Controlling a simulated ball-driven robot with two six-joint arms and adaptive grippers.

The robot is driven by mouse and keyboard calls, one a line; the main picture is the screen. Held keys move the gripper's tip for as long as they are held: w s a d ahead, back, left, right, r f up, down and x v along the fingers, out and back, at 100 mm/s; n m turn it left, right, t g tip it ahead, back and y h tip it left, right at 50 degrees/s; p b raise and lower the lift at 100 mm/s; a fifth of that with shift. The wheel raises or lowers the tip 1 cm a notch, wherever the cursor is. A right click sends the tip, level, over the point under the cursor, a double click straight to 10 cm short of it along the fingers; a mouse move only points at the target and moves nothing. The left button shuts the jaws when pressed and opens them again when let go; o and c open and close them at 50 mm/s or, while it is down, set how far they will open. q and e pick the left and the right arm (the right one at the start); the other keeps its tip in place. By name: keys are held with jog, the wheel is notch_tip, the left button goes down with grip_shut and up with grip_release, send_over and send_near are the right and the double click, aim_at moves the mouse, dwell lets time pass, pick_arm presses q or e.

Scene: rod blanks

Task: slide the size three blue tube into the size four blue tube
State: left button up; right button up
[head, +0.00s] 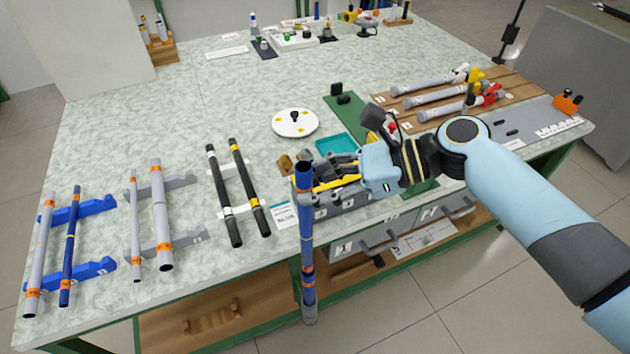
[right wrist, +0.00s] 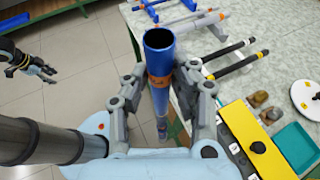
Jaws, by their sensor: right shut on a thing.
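My right gripper (right wrist: 158,82) is shut on a blue tube (head: 306,230) near its upper end. The tube stands close to upright in front of the table's front edge, with orange bands and a greyish lower end. Its open dark top (right wrist: 158,38) shows in the right wrist view. A thinner blue tube (head: 70,240) lies on the blue rack (head: 95,270) at the far left, beside a grey tube (head: 40,255). I cannot read the size marks. My left gripper (right wrist: 50,75) shows small at the left of the right wrist view, away from the tubes; its opening is unclear.
Grey tubes (head: 160,220) lie on a grey rack (head: 180,243), and black tubes (head: 222,195) on a white rack. A white disc (head: 295,123) and a teal tray (head: 336,145) are near my right arm.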

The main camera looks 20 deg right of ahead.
notch_tip(320, 180, down, 8)
jog(key=b, duration=0.5)
jog(key=shift+f, duration=0.15)
dwell(2.2)
notch_tip(320, 180, down, 8)
jog(key=b, duration=0.5)
dwell(2.4)
jog(key=o, duration=0.9)
jog(key=shift+o, duration=0.2)
jog(key=v, duration=1.2)
